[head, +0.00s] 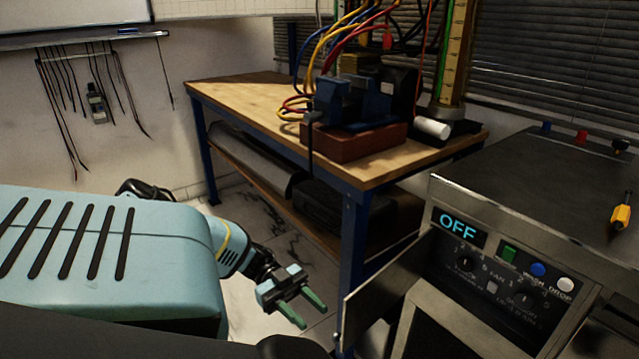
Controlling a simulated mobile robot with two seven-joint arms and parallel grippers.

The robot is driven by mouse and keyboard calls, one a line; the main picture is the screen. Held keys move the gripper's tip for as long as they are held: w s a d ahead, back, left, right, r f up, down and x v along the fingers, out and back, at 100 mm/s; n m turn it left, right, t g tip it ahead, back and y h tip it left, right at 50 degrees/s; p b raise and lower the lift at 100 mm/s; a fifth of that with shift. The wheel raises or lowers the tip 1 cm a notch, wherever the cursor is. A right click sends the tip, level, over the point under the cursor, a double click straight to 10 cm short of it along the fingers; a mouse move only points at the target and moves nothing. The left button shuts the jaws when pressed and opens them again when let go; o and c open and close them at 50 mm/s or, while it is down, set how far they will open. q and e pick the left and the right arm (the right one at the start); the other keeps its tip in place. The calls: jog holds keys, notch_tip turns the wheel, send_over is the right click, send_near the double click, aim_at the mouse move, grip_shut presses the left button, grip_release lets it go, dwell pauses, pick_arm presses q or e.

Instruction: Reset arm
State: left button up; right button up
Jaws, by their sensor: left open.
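My left gripper (310,309) shows at the lower middle of the head view. Its two green fingers are apart with nothing between them. It hangs over the floor, in front of the wooden table and left of the grey control box. My left arm comes in from the left, with a large light-blue link and a darker wrist. My right gripper is not in the head view.
A wooden table (240,96) with blue legs holds a clamp rig (352,105) with coloured cables. A control box (500,265) with a display reading OFF stands at the right. A yellow tool (620,216) lies on its top. Open floor lies left of the table.

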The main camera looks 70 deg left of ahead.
pick_arm(q)
jog(key=shift+v, duration=0.9)
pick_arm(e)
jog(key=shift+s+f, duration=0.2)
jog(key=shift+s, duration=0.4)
